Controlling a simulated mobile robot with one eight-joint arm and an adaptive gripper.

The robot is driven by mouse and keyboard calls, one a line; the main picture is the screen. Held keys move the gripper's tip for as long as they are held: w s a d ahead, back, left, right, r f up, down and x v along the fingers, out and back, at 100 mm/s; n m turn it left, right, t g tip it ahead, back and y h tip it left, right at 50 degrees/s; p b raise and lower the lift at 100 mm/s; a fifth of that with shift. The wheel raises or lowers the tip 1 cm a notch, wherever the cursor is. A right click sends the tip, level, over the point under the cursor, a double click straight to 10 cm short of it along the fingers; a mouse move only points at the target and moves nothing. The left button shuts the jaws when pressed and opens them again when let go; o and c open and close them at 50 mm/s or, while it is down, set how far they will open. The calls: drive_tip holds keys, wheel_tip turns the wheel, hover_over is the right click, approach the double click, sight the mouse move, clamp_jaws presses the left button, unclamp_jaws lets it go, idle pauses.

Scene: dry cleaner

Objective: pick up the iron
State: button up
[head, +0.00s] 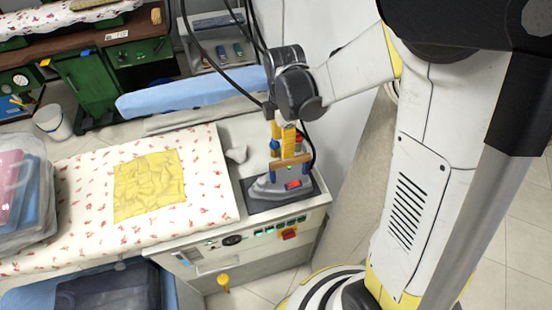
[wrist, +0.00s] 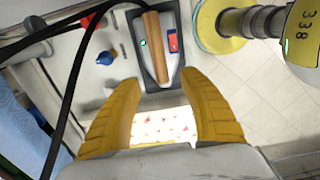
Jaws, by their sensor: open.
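The iron (head: 268,185) rests on a dark pad (head: 255,205) at the right end of the pressing table. It has a grey body, a wooden handle (head: 291,163) and a red patch. In the wrist view the iron (wrist: 180,62) lies beyond the fingertips, its handle running lengthwise in the picture. My gripper (head: 284,148) is above the iron, with yellow fingers pointing down. In the wrist view my gripper (wrist: 150,82) is open, with nothing between its fingers. I cannot tell the exact height left between fingertips and handle.
A clear bin (head: 30,205) stands at the left. Black cables (wrist: 77,85) hang close to my gripper. A control panel with a red switch (head: 288,234) is on the table's front.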

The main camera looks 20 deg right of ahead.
sight(284, 164)
wheel_tip(284, 164, down, 4)
drive_tip(key=shift+f+b, duration=0.2)
drive_tip(key=shift+b, duration=0.35)
drive_tip(key=f, duration=0.2)
drive_tip(key=f+b, duration=0.1)
drive_tip(key=f, duration=0.2)
drive_tip(key=shift+d+f+b, duration=0.3)
drive_tip(key=shift+d+b, duration=0.1)
drive_tip(key=shift+c, duration=0.5)
drive_tip(key=shift+r, duration=0.1)
clamp_jaws()
